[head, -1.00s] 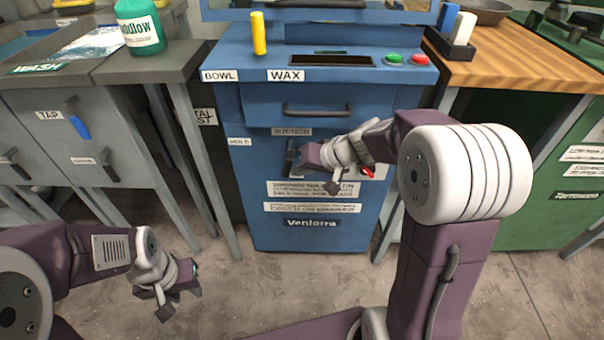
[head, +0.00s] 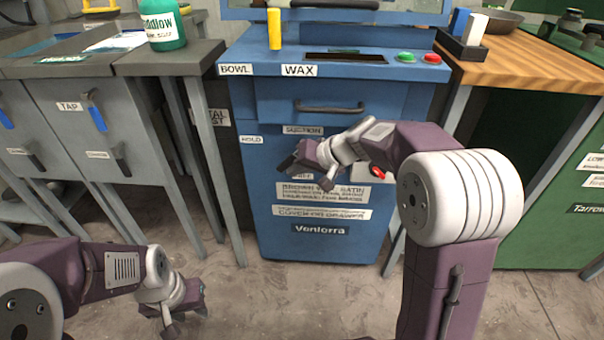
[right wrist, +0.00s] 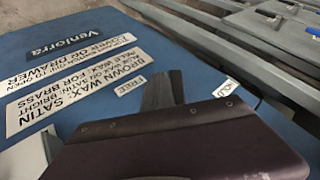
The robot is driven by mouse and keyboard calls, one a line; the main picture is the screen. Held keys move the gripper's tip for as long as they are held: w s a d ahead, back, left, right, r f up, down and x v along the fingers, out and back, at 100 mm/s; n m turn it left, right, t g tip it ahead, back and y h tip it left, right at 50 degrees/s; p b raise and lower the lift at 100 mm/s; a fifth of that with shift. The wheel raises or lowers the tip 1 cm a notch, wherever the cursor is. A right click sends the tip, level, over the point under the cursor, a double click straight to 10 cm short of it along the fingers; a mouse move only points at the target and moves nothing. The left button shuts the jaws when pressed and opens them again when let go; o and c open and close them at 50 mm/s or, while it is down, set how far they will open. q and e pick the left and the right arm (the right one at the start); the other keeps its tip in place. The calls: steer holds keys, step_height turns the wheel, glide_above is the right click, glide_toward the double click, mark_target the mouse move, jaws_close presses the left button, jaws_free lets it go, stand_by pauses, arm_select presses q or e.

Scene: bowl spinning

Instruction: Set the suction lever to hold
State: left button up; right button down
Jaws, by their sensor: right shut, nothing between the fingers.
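The blue Venlorra machine (head: 330,237) has a SUCTION label (head: 303,130) on its front and a HOLD label (head: 251,140) further left. The dark suction lever (head: 286,147) sits below the SUCTION label, mostly hidden by my right gripper (head: 289,163). That gripper is shut and empty, at the lever; I cannot tell whether it touches it. In the right wrist view a dark grey wedge stands between the FREE label (right wrist: 133,85) and the HOLD label (right wrist: 227,86); its exact outline is unclear. My left gripper (head: 195,318) is low at left over the floor, its jaws unclear.
A red knob (head: 377,172) is right of my right gripper. Above are a drawer handle (head: 330,107), a green button (head: 405,57) and a red button (head: 432,58). The grey wash bench (head: 170,58) stands left, a wooden-topped bench (head: 510,65) right.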

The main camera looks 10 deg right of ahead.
mark_target(287, 163)
steer(key=shift+w+a+r, duration=0.25)
steer(key=shift+a+r, duration=0.1)
steer(key=shift+a, duration=0.35)
steer(key=shift+w+a+r, duration=0.1)
steer(key=shift+a+r, duration=0.2)
steer(key=shift+a, duration=0.1)
stand_by(1.5)
